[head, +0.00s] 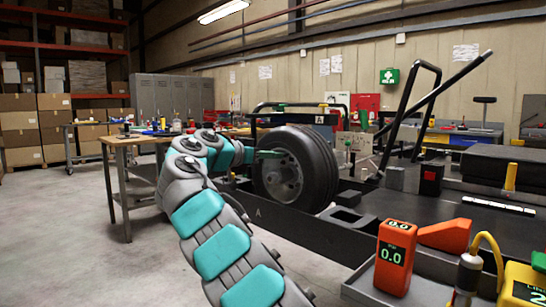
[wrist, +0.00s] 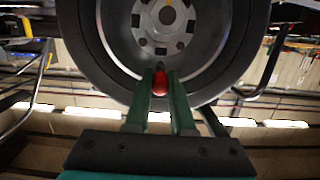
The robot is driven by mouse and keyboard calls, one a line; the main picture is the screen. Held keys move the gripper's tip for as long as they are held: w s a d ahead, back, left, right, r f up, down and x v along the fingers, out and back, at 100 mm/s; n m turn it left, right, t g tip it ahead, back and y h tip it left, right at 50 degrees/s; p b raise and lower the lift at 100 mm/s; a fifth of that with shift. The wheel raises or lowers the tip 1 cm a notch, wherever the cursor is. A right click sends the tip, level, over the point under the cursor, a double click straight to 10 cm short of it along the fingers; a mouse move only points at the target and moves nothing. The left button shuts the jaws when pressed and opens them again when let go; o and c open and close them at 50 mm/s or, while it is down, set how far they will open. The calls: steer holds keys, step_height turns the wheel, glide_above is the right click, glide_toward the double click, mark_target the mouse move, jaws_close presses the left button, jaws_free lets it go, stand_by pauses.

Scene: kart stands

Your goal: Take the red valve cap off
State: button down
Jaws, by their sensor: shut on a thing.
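The red valve cap (wrist: 160,82) shows in the wrist view, at the lower part of the wheel's metal rim (wrist: 190,70). My gripper (wrist: 161,80) has its two green fingers closed on either side of the cap. In the head view my gripper (head: 270,154) reaches the left face of the black-tyred wheel (head: 318,165), which is mounted on the kart stand. The cap cannot be made out in the head view. Whether the cap is still on its valve stem is hidden by the cap and fingers.
A workbench (head: 130,142) with small items stands left of the wheel. An orange meter (head: 395,255) reading 0.0 and a yellow device (head: 520,285) sit at the front right. The dark kart stand deck (head: 450,215) fills the right. Floor at the left is clear.

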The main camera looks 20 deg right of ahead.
steer(key=shift+a, duration=0.25)
steer(key=shift+s+a+r, duration=0.15)
steer(key=shift+a, duration=0.2)
steer(key=shift+v, duration=1.65)
